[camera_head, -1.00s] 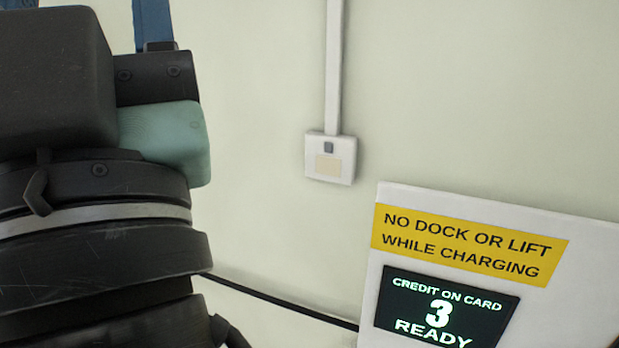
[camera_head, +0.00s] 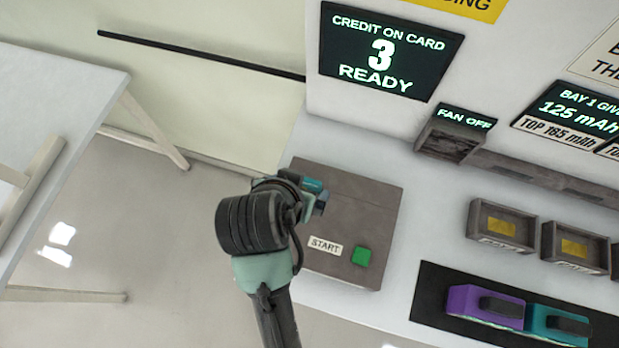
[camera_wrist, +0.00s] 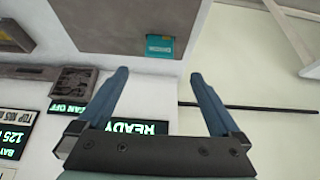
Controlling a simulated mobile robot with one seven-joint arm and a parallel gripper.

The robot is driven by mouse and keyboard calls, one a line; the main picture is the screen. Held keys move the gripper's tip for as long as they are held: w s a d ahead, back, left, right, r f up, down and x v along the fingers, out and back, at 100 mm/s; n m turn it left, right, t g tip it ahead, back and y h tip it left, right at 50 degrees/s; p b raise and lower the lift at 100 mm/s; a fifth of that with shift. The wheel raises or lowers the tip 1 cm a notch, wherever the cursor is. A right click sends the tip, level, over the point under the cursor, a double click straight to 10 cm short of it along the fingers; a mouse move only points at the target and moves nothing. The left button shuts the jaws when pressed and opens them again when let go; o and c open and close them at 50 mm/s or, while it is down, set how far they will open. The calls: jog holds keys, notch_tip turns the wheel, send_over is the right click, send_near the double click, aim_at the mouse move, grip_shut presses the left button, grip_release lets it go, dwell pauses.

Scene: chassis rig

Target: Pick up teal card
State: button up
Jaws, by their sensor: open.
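The teal card (camera_wrist: 160,47) lies at the edge of the brown box in the wrist view, with a small printed label along its side. In the head view a bit of it (camera_head: 313,185) shows at the back of the box, beside my arm, which partly hides it. My gripper (camera_wrist: 158,73) is open and empty, with its two blue fingers apart. The card appears beyond the fingertips, between their lines, and is not held. In the head view my wrist mostly hides the fingers.
The brown box (camera_head: 345,215) has a START label and a green button (camera_head: 361,256). Purple (camera_head: 485,305) and teal (camera_head: 556,324) blocks with dark handles sit in a black tray at lower right. A display panel (camera_head: 378,50) rises behind. A pale table (camera_head: 60,110) stands at left.

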aim_at(309, 182)
jog(key=x, duration=0.6)
jog(key=shift+w+f, duration=0.1)
jog(key=shift+f, duration=0.05)
jog(key=shift+p+x, duration=0.7)
jog(key=shift+x, duration=2.05)
jog(key=shift+d+f, duration=0.1)
jog(key=shift+c, duration=0.2)
jog(key=c, duration=1.3)
